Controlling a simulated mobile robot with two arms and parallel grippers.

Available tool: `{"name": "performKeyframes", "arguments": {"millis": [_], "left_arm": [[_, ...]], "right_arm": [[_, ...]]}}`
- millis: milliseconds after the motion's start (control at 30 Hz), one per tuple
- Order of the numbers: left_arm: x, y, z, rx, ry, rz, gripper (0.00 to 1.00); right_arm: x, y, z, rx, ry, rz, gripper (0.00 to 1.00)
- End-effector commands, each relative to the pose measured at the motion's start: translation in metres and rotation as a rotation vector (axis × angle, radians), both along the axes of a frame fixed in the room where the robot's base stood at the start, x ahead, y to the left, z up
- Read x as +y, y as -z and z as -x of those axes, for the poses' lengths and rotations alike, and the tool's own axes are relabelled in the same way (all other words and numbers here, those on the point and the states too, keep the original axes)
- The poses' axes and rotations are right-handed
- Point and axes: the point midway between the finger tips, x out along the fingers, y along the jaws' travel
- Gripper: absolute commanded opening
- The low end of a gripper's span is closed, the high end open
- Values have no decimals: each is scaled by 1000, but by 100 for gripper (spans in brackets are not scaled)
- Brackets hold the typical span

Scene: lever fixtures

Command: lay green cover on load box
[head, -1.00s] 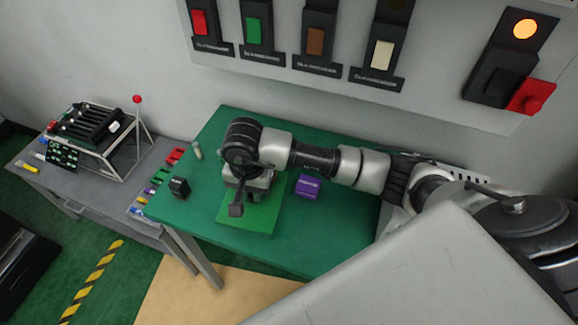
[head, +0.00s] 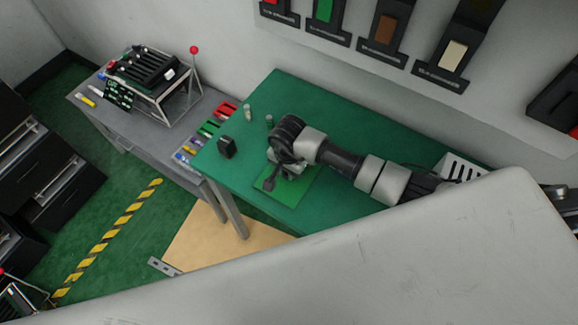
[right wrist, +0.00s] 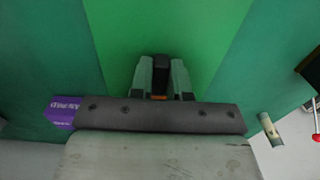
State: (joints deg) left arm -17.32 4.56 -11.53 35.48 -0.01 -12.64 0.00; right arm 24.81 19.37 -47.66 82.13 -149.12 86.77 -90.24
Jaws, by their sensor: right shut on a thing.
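The green cover (head: 307,183) is a flat bright green square at the green table; it also shows in the right wrist view (right wrist: 190,30). My right gripper (head: 283,172) is over it, its fingers in the right wrist view (right wrist: 160,75) shut on a dark piece at the cover's middle. Whether the cover touches the table is unclear. A purple box with white lettering (right wrist: 62,112) shows in the right wrist view; in the head view my right arm hides it. A small black box (head: 227,147) stands left of the cover. I cannot tell which is the load box. My left gripper is not in view.
The green table (head: 330,110) is clear behind my arm. A pale cylinder (head: 248,113) and a darker one (head: 269,121) stand on it. A grey side table (head: 90,113) at left bears a black rack (head: 150,72) and coloured pieces. A wall panel rises behind.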

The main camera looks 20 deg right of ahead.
Motion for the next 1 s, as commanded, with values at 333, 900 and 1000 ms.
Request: {"name": "performKeyframes", "arguments": {"millis": [333,900,1000], "left_arm": [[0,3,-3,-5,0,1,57],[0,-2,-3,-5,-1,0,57],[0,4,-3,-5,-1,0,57]], "right_arm": [[0,5,0,-2,-1,-1,0],[0,1,0,0,-1,-1,42],[0,-7,-2,-4,-1,-1,42]]}}
